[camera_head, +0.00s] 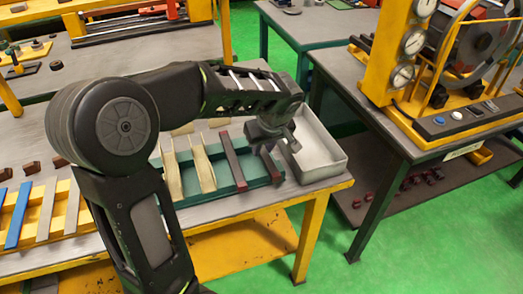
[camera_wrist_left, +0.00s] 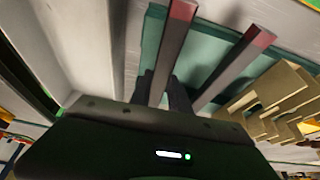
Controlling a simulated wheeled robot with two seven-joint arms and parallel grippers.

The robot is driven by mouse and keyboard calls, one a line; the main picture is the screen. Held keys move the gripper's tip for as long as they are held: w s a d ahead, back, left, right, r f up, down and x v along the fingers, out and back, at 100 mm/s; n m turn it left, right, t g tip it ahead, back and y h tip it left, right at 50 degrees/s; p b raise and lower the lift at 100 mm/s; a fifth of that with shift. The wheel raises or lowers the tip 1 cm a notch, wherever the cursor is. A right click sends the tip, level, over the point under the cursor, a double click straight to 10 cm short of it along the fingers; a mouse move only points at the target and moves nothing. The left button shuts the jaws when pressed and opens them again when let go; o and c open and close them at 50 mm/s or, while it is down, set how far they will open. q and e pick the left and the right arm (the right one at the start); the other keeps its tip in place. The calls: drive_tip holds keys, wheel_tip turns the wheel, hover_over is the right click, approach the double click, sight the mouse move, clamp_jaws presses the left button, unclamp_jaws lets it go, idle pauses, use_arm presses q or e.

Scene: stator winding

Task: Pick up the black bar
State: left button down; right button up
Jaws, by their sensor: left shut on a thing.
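My left gripper (camera_head: 275,143) is over the right end of the green tray (camera_head: 215,190). It is shut on a black bar (camera_head: 271,168) with a red end, which lies at the tray's right side. In the left wrist view the held black bar (camera_wrist_left: 171,50) runs between the dark fingers (camera_wrist_left: 164,92). A second black bar (camera_head: 233,161) with a red end lies in the tray to the left of it, also seen in the left wrist view (camera_wrist_left: 234,66). I cannot tell whether the held bar is lifted. My right gripper is not in view.
Pale wooden pieces (camera_head: 196,165) lie in the tray left of the bars. A light grey open bin (camera_head: 325,170) stands close on the right. Blue and grey strips (camera_head: 18,215) lie at the left. A yellow machine (camera_head: 385,45) stands on the right-hand table.

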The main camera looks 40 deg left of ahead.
sight(263, 151)
use_arm(q)
drive_tip(key=shift+r, duration=0.15)
idle(0.8)
wheel_tip(263, 151, up, 10)
idle(0.3)
idle(0.5)
